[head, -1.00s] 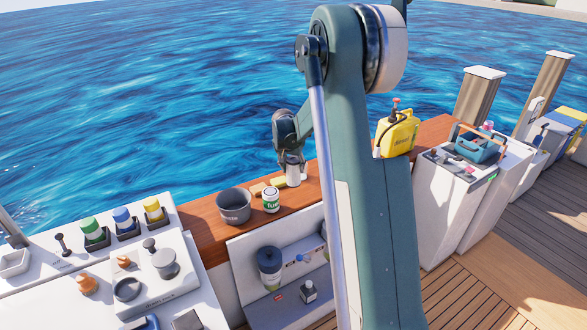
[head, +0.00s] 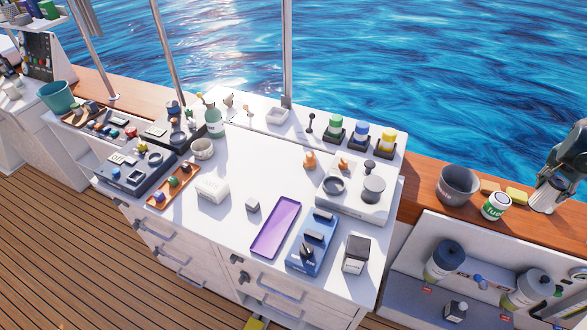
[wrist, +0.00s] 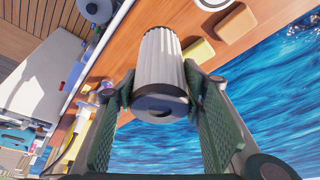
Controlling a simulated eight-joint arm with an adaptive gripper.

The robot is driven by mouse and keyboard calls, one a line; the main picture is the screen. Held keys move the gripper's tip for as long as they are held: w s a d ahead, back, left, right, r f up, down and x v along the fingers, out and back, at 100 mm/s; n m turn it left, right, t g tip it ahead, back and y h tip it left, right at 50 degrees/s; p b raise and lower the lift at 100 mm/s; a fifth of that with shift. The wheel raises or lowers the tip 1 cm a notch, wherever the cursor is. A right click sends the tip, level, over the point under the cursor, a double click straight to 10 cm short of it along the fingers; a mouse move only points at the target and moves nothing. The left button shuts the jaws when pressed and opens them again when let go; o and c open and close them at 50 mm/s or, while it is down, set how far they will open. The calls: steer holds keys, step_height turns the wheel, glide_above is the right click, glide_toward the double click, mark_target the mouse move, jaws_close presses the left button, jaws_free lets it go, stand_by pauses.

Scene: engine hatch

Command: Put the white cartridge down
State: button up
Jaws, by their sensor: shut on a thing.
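The white cartridge (wrist: 163,65) is a ribbed white cylinder with a grey end that has a dark hole. In the wrist view my gripper (wrist: 161,92) is shut on it, one dark green pad on each side. In the head view my gripper (head: 560,170) is at the right edge, partly cut off, with the cartridge (head: 543,198) below it. The cartridge is over the wooden rail, right of the fuel can. I cannot tell whether its lower end touches the rail.
A white worktop (head: 225,235) to the left carries trays and small parts, with bare patches between. Water lies beyond the rail.

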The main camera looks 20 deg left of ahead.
step_height(320, 180, up, 17)
steer(key=w+a+n+y+p, duration=0.1)
steer(key=w+a+n+p, duration=0.15)
steer(key=a, duration=2.15)
steer(key=w+a+n+p, duration=0.1)
steer(key=a+p, duration=0.3)
steer(key=a, duration=2.1)
steer(key=s+a+n+p, duration=0.1)
steer(key=s+a, duration=0.3)
steer(key=a, duration=0.6)
steer(key=s+a+n+t+p, duration=0.1)
steer(key=s+a+p, duration=0.15)
steer(key=a, duration=0.65)
steer(key=s+a+p, duration=0.1)
steer(key=s+a, duration=0.3)
steer(key=a, duration=0.6)
steer(key=s+a+n+y+p, duration=0.2)
steer(key=s+a+n+p, duration=0.15)
steer(key=s+a, duration=1.8)
steer(key=shift+m, duration=0.5)
steer(key=shift+a+x, duration=0.2)
steer(key=shift+x, duration=0.7)
steer(key=shift+a+x, duration=0.2)
steer(key=shift+x, duration=0.75)
steer(key=shift+a+x, duration=0.2)
steer(key=shift+x, duration=0.7)
step_height(320, 180, down, 6)
steer(key=shift+f, duration=0.15)
